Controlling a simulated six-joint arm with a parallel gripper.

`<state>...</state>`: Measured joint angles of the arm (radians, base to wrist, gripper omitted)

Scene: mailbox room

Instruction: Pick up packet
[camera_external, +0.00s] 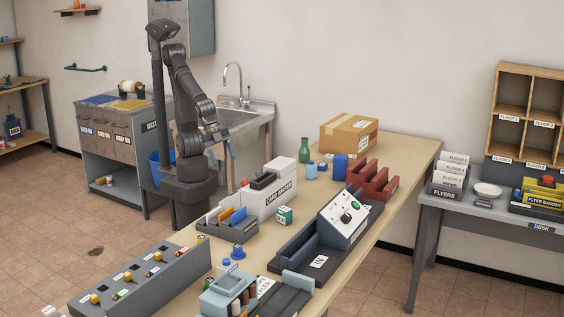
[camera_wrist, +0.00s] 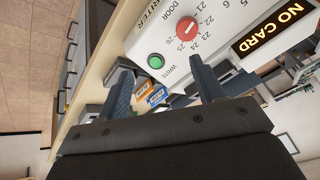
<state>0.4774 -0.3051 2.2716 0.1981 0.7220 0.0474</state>
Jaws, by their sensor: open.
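My gripper (camera_external: 229,145) hangs at the end of my bent arm, near the sink and left of the white card writer (camera_external: 270,193). In the wrist view its two dark fingers (camera_wrist: 165,85) are spread apart, with nothing held between them. Two small labelled items, one orange (camera_wrist: 143,99) and one blue and white (camera_wrist: 158,96), show between the fingers, farther off. I cannot tell whether either is the packet. On the bench, a small teal and white box (camera_external: 285,215) stands in front of the card writer; I cannot tell whether it is the packet either.
A divided tray with coloured cards (camera_external: 229,224) lies left of the card writer. A sloped control panel (camera_external: 344,214), red racks (camera_external: 372,183) and a cardboard box (camera_external: 348,134) stand to the right. A red knob (camera_wrist: 187,27) and green button (camera_wrist: 155,62) are close in the wrist view.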

